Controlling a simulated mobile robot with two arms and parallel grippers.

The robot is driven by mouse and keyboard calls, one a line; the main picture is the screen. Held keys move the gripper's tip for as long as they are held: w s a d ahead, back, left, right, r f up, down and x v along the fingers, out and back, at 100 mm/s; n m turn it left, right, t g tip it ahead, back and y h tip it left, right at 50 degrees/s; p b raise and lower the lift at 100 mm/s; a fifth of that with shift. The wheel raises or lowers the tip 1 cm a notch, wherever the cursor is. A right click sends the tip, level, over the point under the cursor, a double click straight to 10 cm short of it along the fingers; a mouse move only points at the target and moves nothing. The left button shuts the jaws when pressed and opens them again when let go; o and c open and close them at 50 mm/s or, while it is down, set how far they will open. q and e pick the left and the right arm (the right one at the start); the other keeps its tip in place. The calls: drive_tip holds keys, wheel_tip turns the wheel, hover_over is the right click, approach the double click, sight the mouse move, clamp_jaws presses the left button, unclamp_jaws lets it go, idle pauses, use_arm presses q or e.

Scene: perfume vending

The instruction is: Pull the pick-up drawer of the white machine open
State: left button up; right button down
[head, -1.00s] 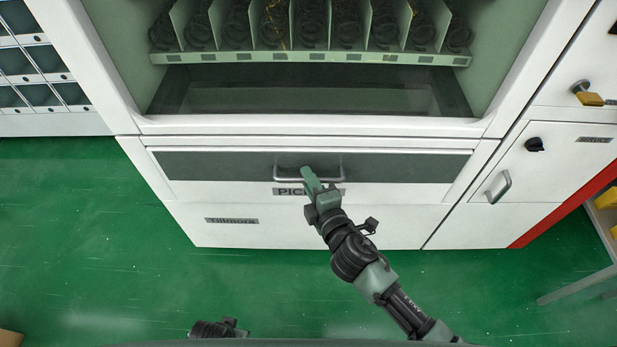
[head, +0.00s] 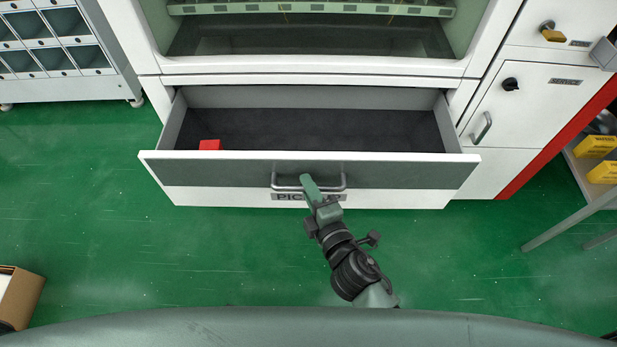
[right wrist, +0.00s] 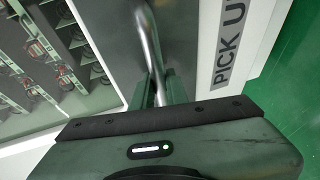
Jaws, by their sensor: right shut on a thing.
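The pick-up drawer (head: 220,172) of the white machine (head: 310,68) stands pulled out, and its dark inside shows from above. A small red object (head: 210,145) lies in it at the left front. The drawer's metal bar handle (head: 287,188) is at the middle of its front, above the label "PICK UP", which is partly covered. My right gripper (head: 308,184) is shut on the handle. In the right wrist view the handle (right wrist: 148,40) runs down between the fingers (right wrist: 156,92). My left gripper is not in view.
A grey cabinet with small compartments (head: 60,40) stands at the far left. A cardboard box (head: 22,298) is at the lower left. A table with yellow boxes (head: 597,146) is at the right. The green floor in front of the drawer is clear.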

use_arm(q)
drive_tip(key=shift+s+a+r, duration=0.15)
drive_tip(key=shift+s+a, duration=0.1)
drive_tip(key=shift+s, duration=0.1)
use_arm(e)
drive_tip(key=shift+s+f, duration=0.1)
drive_tip(key=shift+s, duration=0.9)
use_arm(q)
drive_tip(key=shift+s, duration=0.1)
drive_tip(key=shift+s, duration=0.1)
use_arm(e)
drive_tip(key=c, duration=1.4)
unclamp_jaws()
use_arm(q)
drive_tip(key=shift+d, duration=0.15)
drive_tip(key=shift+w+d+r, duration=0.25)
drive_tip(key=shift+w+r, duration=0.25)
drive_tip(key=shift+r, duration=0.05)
use_arm(e)
drive_tip(key=v, duration=0.7)
drive_tip(key=shift+s+d, duration=0.2)
drive_tip(key=shift+s, duration=0.15)
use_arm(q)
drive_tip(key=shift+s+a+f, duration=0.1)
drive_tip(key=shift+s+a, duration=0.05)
